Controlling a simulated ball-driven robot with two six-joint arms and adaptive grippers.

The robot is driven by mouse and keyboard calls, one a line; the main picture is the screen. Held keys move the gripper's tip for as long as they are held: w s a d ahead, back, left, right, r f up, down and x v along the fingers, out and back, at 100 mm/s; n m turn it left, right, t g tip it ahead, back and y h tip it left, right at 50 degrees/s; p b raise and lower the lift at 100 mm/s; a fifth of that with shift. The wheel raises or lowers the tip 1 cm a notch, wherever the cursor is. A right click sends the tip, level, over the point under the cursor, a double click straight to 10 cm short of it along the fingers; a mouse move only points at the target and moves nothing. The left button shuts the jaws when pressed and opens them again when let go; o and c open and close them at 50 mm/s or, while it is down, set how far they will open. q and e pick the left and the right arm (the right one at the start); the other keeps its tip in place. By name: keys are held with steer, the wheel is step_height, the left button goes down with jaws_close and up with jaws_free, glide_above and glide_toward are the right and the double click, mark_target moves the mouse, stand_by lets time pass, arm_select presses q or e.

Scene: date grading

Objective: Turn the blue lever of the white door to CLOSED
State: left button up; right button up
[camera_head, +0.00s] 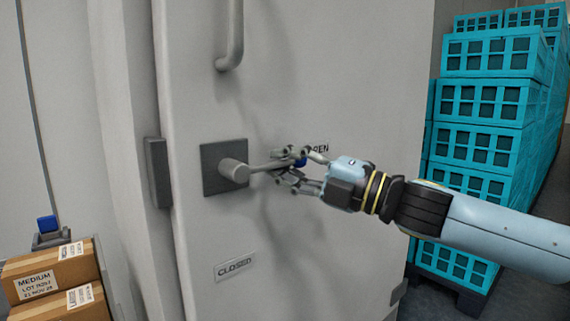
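The white door (330,70) fills the middle of the head view. Its lever (262,168) is a grey bar on a round hub (234,172) over a dark square plate (212,157). The bar points right, tilted slightly up, toward the "OPEN" label (321,149), which is partly covered. The lever's blue end (300,161) shows between the fingers of my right gripper (284,167). Those fingers are spread above and below the bar, and contact is not clear. The "CLOSED" label (234,266) is below the hub. My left gripper is not in view.
A fixed grey handle (237,40) is above the lever. Stacked teal crates (480,105) stand at the right, behind my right arm. Cardboard boxes (50,270) and a small blue-topped object (47,224) are at the lower left. Door space below the lever is clear.

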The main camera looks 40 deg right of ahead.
jaws_close()
